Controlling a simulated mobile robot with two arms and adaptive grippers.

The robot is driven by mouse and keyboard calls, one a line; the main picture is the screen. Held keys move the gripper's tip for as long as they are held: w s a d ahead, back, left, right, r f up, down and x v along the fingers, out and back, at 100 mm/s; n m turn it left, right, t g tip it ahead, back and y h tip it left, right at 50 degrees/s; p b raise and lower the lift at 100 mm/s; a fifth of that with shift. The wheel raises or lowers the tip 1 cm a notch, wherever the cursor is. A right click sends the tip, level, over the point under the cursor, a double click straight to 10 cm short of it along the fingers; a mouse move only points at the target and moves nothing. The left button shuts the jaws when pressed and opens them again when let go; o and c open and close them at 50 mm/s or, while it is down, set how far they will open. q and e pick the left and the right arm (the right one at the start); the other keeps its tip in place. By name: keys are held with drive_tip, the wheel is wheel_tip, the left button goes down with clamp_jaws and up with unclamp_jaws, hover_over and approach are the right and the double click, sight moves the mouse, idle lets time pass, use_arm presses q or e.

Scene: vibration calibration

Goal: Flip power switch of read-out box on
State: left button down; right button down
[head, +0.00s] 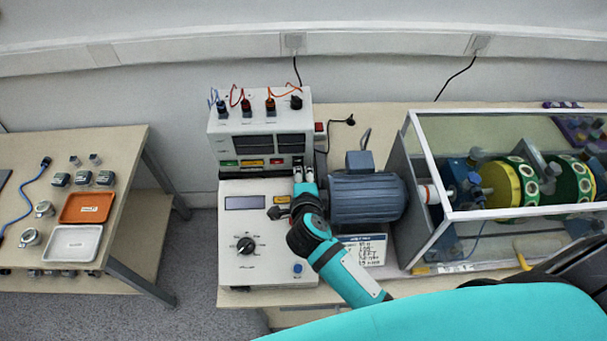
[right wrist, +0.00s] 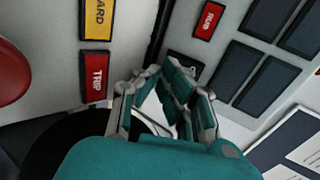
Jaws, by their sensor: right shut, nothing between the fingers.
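The read-out box appears to be the pale upper unit (head: 214,140) with two dark displays (head: 247,145) and coloured labels along its lower front. My right gripper (head: 305,172) is at its lower right front, with the fingers together and nothing between them. A small dark element (head: 298,160) shows just above the fingertips; I cannot tell whether it is the power switch or its position. In the right wrist view my gripper (right wrist: 172,80) is close to a panel edge, and red and yellow labels, including TRIP (right wrist: 97,76), are near. My left gripper is not in view.
A pale control unit (head: 240,270) with a dial sits below and in front. A blue-grey motor (head: 367,198) stands just right of my gripper. A clear-walled enclosure (head: 432,165) holds green and yellow discs. A side table (head: 120,140) with trays stands left, across a floor gap.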

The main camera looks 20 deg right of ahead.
drive_tip(key=shift+w+f+b, duration=0.15)
drive_tip(key=shift+f+b, duration=0.2)
drive_tip(key=shift+b, duration=0.1)
drive_tip(key=shift+w+d+r+t, duration=0.1)
drive_tip(key=shift+w+r+t, duration=0.05)
drive_tip(key=shift+t, duration=0.25)
drive_tip(key=shift+r, duration=0.15)
drive_tip(key=shift+r+p, duration=0.85)
drive_tip(key=shift+p, duration=0.3)
